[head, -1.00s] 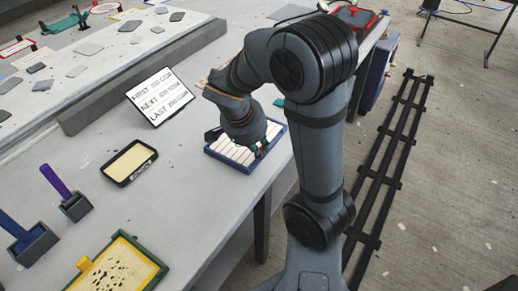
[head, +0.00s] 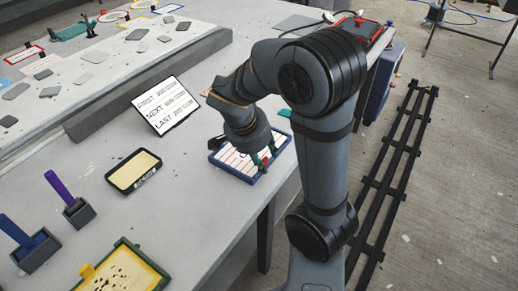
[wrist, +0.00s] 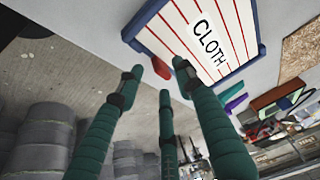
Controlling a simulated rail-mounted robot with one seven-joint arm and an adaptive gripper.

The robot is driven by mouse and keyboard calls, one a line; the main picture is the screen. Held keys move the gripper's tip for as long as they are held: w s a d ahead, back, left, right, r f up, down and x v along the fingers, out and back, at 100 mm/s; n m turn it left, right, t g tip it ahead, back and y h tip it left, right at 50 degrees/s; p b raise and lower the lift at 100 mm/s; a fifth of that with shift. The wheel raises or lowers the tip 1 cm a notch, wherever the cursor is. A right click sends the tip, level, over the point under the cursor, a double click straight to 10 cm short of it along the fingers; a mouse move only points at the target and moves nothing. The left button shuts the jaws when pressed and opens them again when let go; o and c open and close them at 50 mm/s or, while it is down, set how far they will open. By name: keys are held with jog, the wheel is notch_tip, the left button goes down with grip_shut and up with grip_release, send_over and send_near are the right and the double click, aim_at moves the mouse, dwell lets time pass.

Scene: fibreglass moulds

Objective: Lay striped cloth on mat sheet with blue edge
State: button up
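A blue-rimmed tray (head: 228,166) on the near table holds white material with thin red stripes (head: 236,161), which I take for the striped cloth. In the wrist view the tray (wrist: 143,20) bears a "CLOTH" label, and the striped surface (wrist: 180,28) looks flat. My gripper (head: 264,157) is over the tray's right part. A blue-edged sheet (head: 169,9) lies on the far bench at the top, partly cut off.
A raised ledge (head: 150,85) separates the far bench, with grey pieces and a red-edged sheet (head: 22,53).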

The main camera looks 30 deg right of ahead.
jog(key=v, duration=1.1)
jog(key=shift+r, duration=0.1)
jog(key=x, duration=1.2)
jog(key=shift+p, duration=0.3)
jog(key=shift+a, duration=0.1)
jog(key=shift+b, duration=0.55)
